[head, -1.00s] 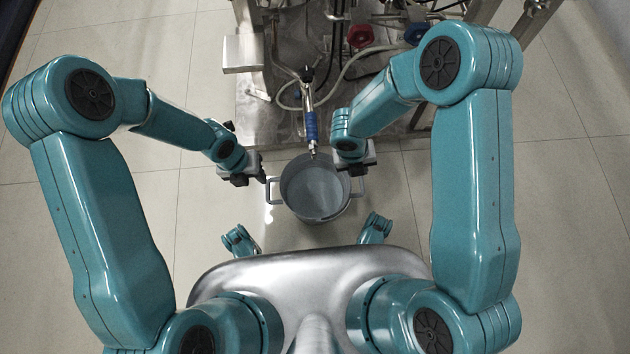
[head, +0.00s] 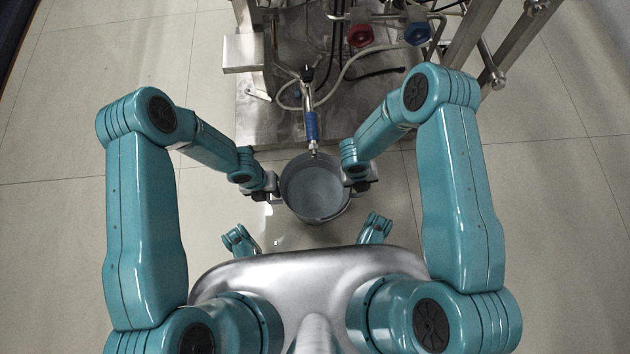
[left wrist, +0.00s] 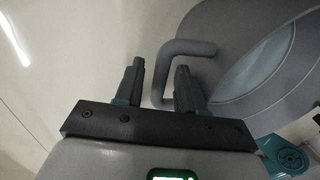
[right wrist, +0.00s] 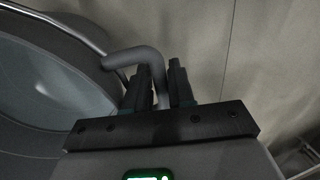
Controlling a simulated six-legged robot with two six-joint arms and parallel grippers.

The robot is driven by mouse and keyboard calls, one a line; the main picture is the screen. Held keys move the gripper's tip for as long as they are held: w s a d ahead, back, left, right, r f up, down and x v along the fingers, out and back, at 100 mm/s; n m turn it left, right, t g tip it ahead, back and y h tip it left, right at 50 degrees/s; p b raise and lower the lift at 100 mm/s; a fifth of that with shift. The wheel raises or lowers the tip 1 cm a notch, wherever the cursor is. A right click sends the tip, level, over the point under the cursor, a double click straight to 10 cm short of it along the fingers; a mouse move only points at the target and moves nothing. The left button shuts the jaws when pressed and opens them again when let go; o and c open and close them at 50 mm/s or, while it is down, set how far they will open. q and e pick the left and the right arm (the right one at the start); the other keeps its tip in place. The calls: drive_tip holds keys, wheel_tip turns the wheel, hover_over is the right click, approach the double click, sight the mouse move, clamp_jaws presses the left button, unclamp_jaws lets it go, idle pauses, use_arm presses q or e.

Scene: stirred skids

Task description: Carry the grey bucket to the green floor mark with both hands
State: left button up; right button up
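The grey bucket (head: 315,188) stands upright on the tiled floor in the head view, open at the top, with a loop handle on each side. My left gripper (head: 273,187) is at its left handle. In the left wrist view this handle (left wrist: 187,48) passes between the two fingers, with gaps beside it, so the gripper is open around it. My right gripper (head: 357,183) is at the right handle. In the right wrist view that handle (right wrist: 135,56) runs between the fingers, which sit close against it on both sides. The green floor mark is not visible.
A metal skid (head: 285,122) with pipes and valves stands just beyond the bucket. A blue-handled spout (head: 311,125) from it ends close to the bucket's far rim. Tiled floor (head: 95,225) is clear to the left and right.

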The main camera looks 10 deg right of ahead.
use_arm(q)
drive_tip(key=c, duration=0.4)
use_arm(e)
drive_tip(key=c, duration=0.4)
use_arm(q)
clamp_jaws()
use_arm(e)
clamp_jaws()
use_arm(q)
drive_tip(key=shift+r, duration=0.1)
use_arm(e)
drive_tip(key=shift+r, duration=0.1)
